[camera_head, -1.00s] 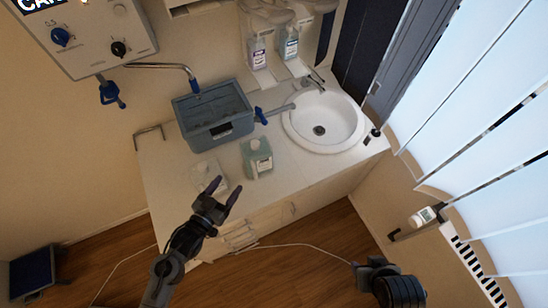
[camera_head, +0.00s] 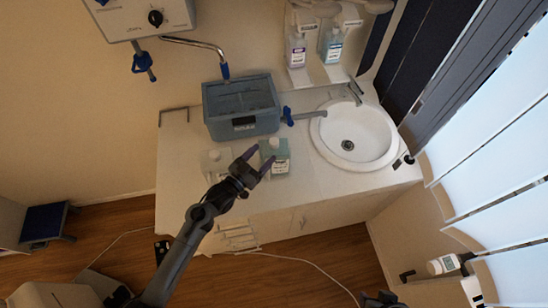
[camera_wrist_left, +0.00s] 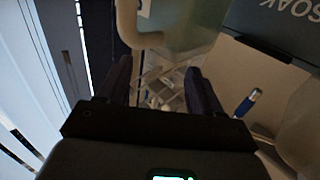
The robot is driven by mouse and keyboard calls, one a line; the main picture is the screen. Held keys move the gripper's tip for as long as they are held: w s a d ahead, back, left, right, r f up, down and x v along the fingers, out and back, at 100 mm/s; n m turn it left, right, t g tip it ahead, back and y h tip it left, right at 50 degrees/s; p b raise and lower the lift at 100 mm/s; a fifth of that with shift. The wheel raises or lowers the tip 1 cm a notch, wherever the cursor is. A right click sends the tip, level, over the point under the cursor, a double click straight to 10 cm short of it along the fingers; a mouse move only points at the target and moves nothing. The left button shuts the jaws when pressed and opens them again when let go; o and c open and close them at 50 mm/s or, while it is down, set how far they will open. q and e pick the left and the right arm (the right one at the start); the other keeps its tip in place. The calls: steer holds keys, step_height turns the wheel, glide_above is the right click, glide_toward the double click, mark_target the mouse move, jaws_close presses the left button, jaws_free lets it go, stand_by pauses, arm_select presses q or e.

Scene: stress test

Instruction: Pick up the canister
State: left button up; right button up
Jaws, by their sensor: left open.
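The canister (camera_head: 275,157) is a pale teal container with a light cap and a label, standing on the counter in front of the grey tub. In the left wrist view, what looks like the canister's pale, translucent body and handle (camera_wrist_left: 180,28) fills the top, beyond the fingers. My left gripper (camera_head: 258,159) is open, its two fingers apart at the canister's left front side, with one overlapping it in the head view. The open fingers also show in the left wrist view (camera_wrist_left: 160,68), with nothing clearly held. Only a dark part of my right arm shows at the bottom edge.
A grey tub (camera_head: 240,107) stands behind the canister. A clear bag-like item (camera_head: 214,163) lies left of it. A white sink (camera_head: 377,137) is to the right, with a tap. Pump bottles (camera_head: 297,49) hang behind. Bare counter (camera_head: 318,180) lies right of the canister.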

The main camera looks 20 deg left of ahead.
mark_target(271, 144)
arm_select(q)
steer(key=x, duration=0.3)
steer(key=p+x, duration=0.1)
steer(key=shift+w+r, duration=0.2)
steer(key=shift+r, duration=0.15)
steer(key=shift+w+d+f, duration=0.1)
steer(key=shift+w+d, duration=0.1)
steer(key=shift+w, duration=0.2)
steer(key=shift+c, duration=0.3)
jaws_close()
stand_by(0.6)
steer(key=shift+r, duration=0.3)
